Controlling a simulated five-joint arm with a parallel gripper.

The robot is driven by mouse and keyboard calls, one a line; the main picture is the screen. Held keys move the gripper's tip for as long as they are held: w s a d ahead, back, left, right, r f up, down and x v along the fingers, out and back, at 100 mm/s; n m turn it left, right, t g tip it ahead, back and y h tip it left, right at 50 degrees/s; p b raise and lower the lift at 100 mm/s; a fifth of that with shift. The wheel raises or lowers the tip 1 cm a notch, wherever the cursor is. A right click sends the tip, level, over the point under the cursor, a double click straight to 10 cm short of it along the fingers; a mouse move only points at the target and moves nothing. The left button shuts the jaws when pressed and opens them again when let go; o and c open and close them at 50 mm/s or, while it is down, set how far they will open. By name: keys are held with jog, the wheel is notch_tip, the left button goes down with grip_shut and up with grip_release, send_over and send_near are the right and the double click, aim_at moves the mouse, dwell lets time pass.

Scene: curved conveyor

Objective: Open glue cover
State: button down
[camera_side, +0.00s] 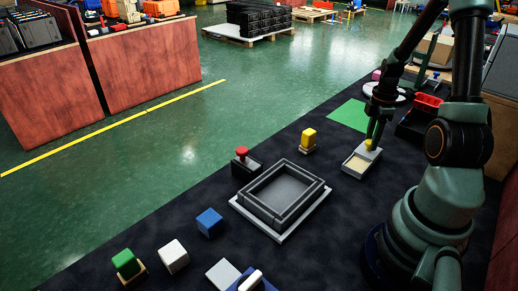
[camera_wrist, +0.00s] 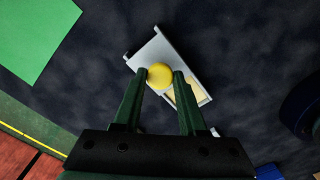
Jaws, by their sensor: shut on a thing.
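The glue box (camera_side: 346,171) is a small pale tray on the dark table, right of centre in the side view. Its grey cover (camera_wrist: 150,50) carries a round yellow knob (camera_wrist: 160,76), which also shows in the side view (camera_side: 369,145). A cream-yellow inside (camera_side: 356,163) shows beside the cover, so the box is at least partly uncovered. My gripper (camera_wrist: 164,73) points down with its two green fingers on either side of the knob, shut on it. In the side view my gripper (camera_side: 373,139) stands over the box's far end. The fingers hide part of the box.
A green sheet (camera_side: 350,114) lies behind the box. A grey square tray (camera_side: 281,196) stands to its left, with a yellow block (camera_side: 309,139) and a red-knobbed black item (camera_side: 243,162) close by. A red bin (camera_side: 428,101) stands at the right.

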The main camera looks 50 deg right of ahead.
jog(key=shift+d, duration=0.45)
jog(key=shift+c, duration=2.2)
grip_release()
jog(key=shift+a, duration=0.1)
notch_tip(320, 180, up, 12)
jog(key=shift+r, duration=0.1)
